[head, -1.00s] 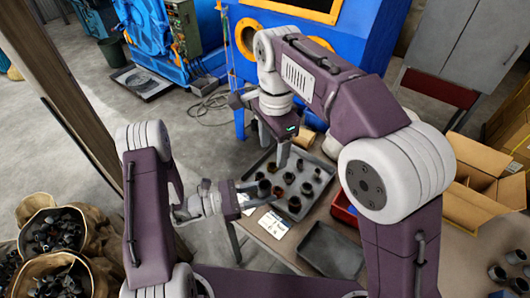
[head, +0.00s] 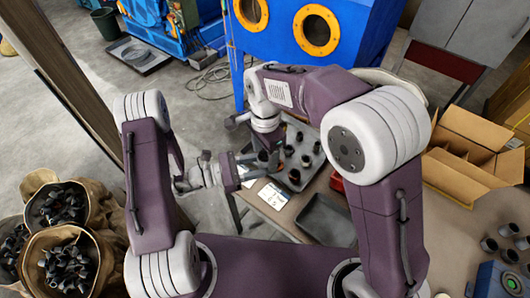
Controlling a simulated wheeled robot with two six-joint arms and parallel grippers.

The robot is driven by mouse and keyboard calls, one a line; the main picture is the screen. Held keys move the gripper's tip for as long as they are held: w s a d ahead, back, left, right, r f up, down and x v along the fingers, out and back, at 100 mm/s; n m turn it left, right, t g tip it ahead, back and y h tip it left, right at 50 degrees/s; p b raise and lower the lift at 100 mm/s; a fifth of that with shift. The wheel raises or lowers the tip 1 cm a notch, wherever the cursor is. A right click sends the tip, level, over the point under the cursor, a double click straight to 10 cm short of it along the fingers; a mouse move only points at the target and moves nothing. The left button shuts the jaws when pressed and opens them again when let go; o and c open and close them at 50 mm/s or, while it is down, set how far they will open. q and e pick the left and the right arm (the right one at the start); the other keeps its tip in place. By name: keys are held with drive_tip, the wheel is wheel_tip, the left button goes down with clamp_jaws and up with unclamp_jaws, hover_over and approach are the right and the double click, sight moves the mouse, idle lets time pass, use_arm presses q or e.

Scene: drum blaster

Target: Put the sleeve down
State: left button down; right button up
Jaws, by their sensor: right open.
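Several dark sleeves, one of them a clear upright sleeve (head: 294,176), stand on a grey tray (head: 318,160) on the table. My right gripper (head: 268,150) is open and points down over the tray's left part, close to the sleeves there. Its fingertips are small and partly lost against dark sleeves, so I cannot tell whether it touches one. My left gripper (head: 256,166) reaches in from the left by the tray's left edge. Its fingers look apart, with nothing clearly held. My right arm hides the tray's far side.
An empty dark tray (head: 326,219) lies nearer on the table, and a white printed sheet (head: 272,195) lies left of it. A cardboard box (head: 466,150) stands at right, with several loose sleeves (head: 508,230) below it. Bags of dark parts (head: 62,264) stand at lower left.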

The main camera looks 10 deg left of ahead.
drive_tip(key=shift+f, duration=0.1)
clamp_jaws()
use_arm(q)
drive_tip(key=c, duration=0.8)
unclamp_jaws()
